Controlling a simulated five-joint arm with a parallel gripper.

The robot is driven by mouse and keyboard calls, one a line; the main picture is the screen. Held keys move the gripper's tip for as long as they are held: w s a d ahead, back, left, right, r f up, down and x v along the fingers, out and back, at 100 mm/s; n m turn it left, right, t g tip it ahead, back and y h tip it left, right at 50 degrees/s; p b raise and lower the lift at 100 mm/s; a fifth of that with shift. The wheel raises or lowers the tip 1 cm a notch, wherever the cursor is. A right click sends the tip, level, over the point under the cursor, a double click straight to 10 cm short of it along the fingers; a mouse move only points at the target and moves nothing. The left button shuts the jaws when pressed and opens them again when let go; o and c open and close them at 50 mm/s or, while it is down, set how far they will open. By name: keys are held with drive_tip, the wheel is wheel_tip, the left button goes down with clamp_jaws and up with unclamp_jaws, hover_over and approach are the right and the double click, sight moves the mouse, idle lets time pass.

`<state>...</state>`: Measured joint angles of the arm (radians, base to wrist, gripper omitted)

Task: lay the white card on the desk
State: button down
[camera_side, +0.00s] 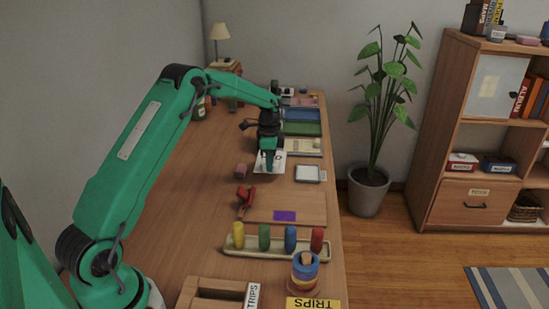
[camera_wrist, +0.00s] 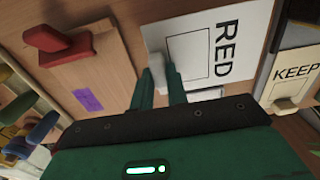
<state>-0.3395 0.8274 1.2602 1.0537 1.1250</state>
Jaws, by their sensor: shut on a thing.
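The white card (camera_wrist: 204,30) is in the wrist view, with the printed word RED and a drawn rectangle on its face. In the side view my gripper (camera_side: 268,165) points down over the middle of the desk (camera_side: 195,185), and the card (camera_side: 272,168) shows around the fingertips. The card is at or just above the desk top; I cannot tell if it touches. Part of it is hidden behind my fingers.
A board with a purple patch (camera_side: 284,216) and a red object (camera_side: 246,196) lie nearer the camera. A small white-topped tray (camera_side: 308,173) is right of the card. A rack of coloured pegs (camera_side: 276,246) stands in front. The desk's left side is mostly clear.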

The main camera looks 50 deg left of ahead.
drive_tip(key=shift+a+f, duration=0.1)
drive_tip(key=shift+f, duration=0.05)
drive_tip(key=shift+f, duration=1.9)
drive_tip(key=shift+f, duration=0.15)
drive_tip(key=c, duration=1.4)
unclamp_jaws()
wheel_tip(320, 180, up, 11)
drive_tip(key=shift+r, duration=0.65)
